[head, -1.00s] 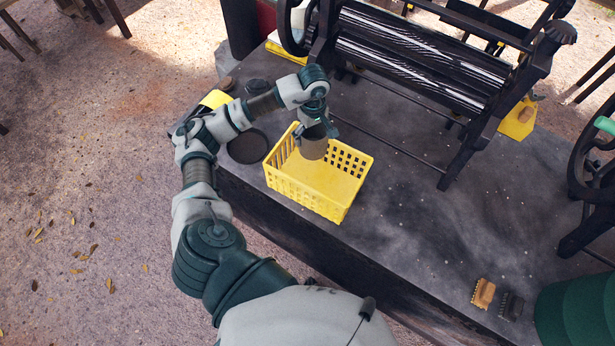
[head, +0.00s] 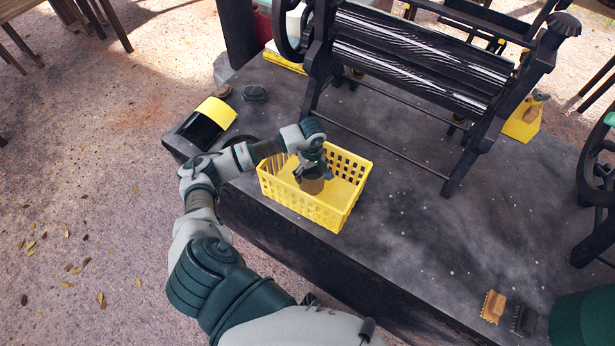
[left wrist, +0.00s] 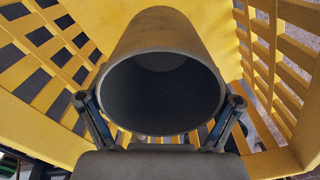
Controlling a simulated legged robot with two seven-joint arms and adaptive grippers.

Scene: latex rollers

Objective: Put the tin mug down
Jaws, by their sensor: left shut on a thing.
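The tin mug (head: 312,184) is a dull grey-brown cup held by my left gripper (head: 311,172) inside the yellow basket (head: 296,207). In the left wrist view the mug (left wrist: 165,40) fills the middle, its dark open mouth toward the camera. The fingers of my left gripper (left wrist: 160,125) press on it from both sides. The basket's slotted yellow walls (left wrist: 275,50) surround the mug there. Whether the mug's base touches the basket floor is hidden. My right gripper is not in view.
The basket stands near the front edge of a dark grey platform (head: 400,220). A black roller machine (head: 420,65) stands behind it. The platform between is clear.

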